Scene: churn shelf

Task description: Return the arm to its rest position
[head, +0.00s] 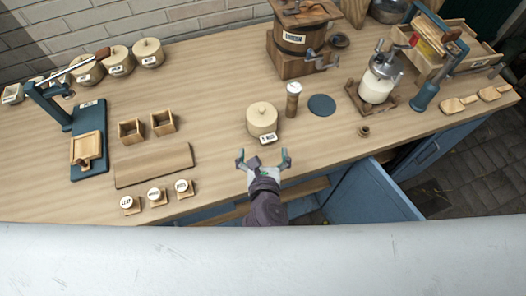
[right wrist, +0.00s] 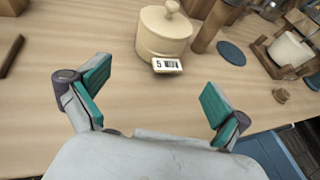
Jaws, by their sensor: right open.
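My right gripper (head: 263,160) is open and empty above the front edge of the wooden counter (head: 225,95). Its two teal finger pads show spread apart in the right wrist view (right wrist: 155,100), with only bare counter between them. A round lidded pot (head: 262,118) with a small label stands upright just beyond the fingers, apart from them. The pot also shows in the right wrist view (right wrist: 163,32), its label (right wrist: 167,65) reading something like "5 min". My left gripper is not in view.
A grinder (head: 292,123), dark round disc (head: 321,105), jar churn (head: 378,82) and barrel churn (head: 300,40) stand to the right. Small boxes (head: 131,131), a board (head: 153,165) and labelled blocks (head: 157,195) lie left. A blue cabinet door (head: 370,195) hangs open below the counter.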

